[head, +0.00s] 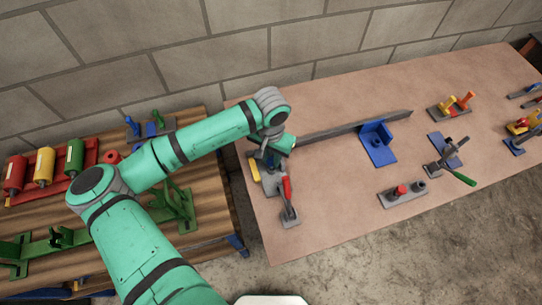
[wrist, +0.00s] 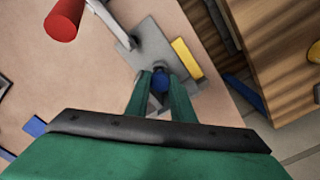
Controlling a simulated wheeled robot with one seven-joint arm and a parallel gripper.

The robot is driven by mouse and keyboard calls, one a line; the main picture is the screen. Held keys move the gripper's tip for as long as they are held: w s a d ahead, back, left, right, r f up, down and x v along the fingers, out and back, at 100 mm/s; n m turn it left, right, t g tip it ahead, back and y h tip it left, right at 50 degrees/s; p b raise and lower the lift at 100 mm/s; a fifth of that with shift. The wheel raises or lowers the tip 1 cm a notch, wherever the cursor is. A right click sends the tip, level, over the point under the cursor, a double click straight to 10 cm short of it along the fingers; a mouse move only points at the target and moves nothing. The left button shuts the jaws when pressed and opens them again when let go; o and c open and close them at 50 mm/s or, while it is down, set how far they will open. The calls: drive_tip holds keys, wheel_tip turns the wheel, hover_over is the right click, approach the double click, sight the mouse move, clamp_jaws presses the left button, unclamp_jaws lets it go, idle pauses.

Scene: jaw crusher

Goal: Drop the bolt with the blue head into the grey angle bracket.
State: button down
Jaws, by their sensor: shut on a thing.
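My gripper (wrist: 160,82) is shut on the bolt, whose blue head (wrist: 160,76) shows between the two green fingertips in the wrist view. The bolt's shank is hidden. Just beyond and below the fingertips is the grey angle bracket (wrist: 152,42), near the left end of the pinkish table. It also shows in the head view (head: 270,184), partly hidden by my gripper (head: 266,155). I cannot tell whether the bolt touches the bracket or is over a hole.
Beside the bracket are a yellow block (head: 254,169) and a red-handled clamp (head: 287,188). The wooden bench (head: 215,205) stands left across a gap. The table's front middle is clear.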

drive_tip(key=shift+f, duration=1.85)
drive_tip(key=c, duration=1.5)
unclamp_jaws()
drive_tip(key=shift+o, duration=0.2)
drive_tip(key=shift+d+r, duration=0.1)
wheel_tip(320, 180, up, 11)
drive_tip(key=shift+f, duration=0.15)
drive_tip(key=shift+a, duration=0.2)
